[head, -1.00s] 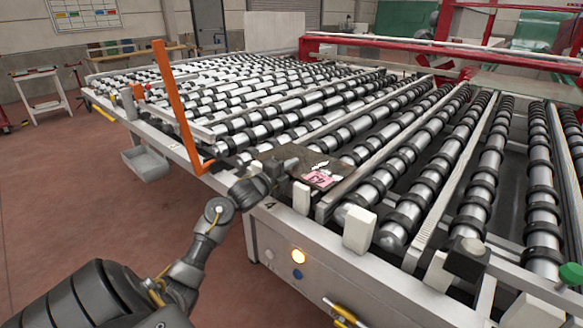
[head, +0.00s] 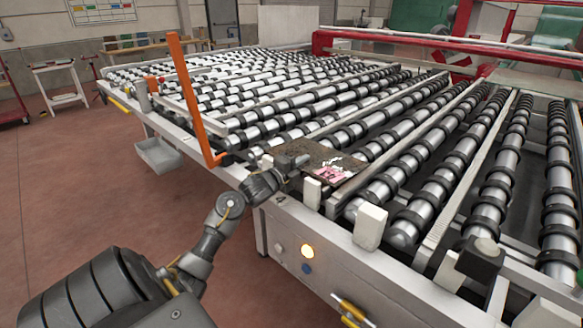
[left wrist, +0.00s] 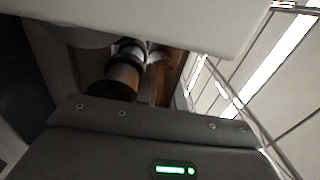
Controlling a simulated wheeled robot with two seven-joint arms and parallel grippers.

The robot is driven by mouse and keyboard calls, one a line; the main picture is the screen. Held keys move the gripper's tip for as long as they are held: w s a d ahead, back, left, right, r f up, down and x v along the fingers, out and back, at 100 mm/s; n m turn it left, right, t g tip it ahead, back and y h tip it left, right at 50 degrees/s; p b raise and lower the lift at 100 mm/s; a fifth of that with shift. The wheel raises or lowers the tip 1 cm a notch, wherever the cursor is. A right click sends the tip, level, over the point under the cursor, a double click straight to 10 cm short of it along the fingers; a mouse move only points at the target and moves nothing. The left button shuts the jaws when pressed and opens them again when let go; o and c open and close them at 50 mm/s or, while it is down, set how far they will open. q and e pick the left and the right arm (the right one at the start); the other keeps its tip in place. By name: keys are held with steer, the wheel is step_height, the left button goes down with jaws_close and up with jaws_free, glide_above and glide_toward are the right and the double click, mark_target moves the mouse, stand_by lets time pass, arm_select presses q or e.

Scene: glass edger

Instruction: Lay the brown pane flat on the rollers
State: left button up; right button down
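The brown pane (head: 314,152), dark with a pink and white label, lies about flat over the near ends of the rollers (head: 384,182), at the table's front edge. My left gripper (head: 292,164) is at the pane's near left part and overlaps it in the head view. The fingers are too small and dark there to tell whether they are open or shut on it. The left wrist view shows a ringed roller (left wrist: 122,76) close by, under a pale surface; the fingertips do not show clearly. My right gripper is not in view.
An orange upright bar (head: 191,100) stands left of the gripper. White blocks (head: 370,226) line the front edge, above a lit button (head: 307,251). A red frame (head: 420,38) crosses the back. Open rollers lie around the pane.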

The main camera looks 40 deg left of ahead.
arm_select(q)
steer(key=shift+s+d+f+p, duration=0.2)
steer(key=shift+s+f, duration=0.25)
steer(key=shift+s, duration=0.15)
steer(key=shift+s+d+f+p, duration=0.1)
steer(key=shift+s+f+p, duration=0.1)
steer(key=shift+s+f, duration=0.3)
steer(key=shift+s+a+r, duration=0.15)
steer(key=shift+s+a, duration=0.05)
steer(key=shift+s, duration=0.25)
steer(key=shift+s+a+r, duration=0.1)
steer(key=shift+s+a, duration=0.05)
steer(key=shift+s, duration=0.3)
steer(key=shift+s+d+r+p, duration=0.15)
steer(key=shift+s+p, duration=0.55)
steer(key=shift+s, duration=1.05)
steer(key=shift+s+d+r+p, duration=0.15)
steer(key=shift+s+p, duration=0.5)
steer(key=shift+s, duration=1.05)
steer(key=shift+s+f, duration=0.1)
